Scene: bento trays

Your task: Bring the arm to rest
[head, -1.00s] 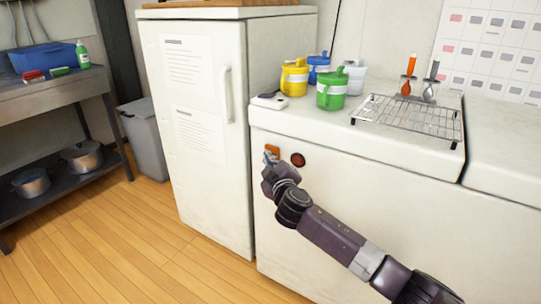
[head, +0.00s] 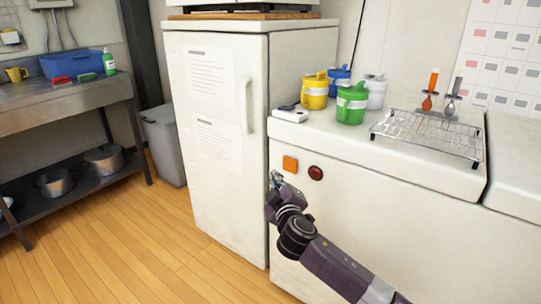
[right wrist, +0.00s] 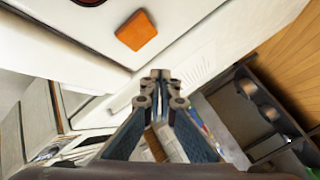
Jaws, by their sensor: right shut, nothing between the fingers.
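My right arm reaches up from the lower right in the head view. Its gripper (head: 274,178) is in front of the white cabinet, just below and left of an orange square button (head: 290,163). A dark red round button (head: 315,173) is right of the orange one. In the right wrist view, my right gripper (right wrist: 160,78) has its fingertips together with nothing between them. The orange button (right wrist: 136,30) shows above the fingertips, apart from them. My left gripper is not in view.
A white fridge (head: 215,150) stands left of the cabinet. Yellow (head: 314,94), green (head: 351,106), blue and white containers stand on the cabinet top beside a wire rack (head: 430,135) with two ladle-like tools. A steel table (head: 70,100) and grey bin (head: 163,145) are at left. The wood floor is clear.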

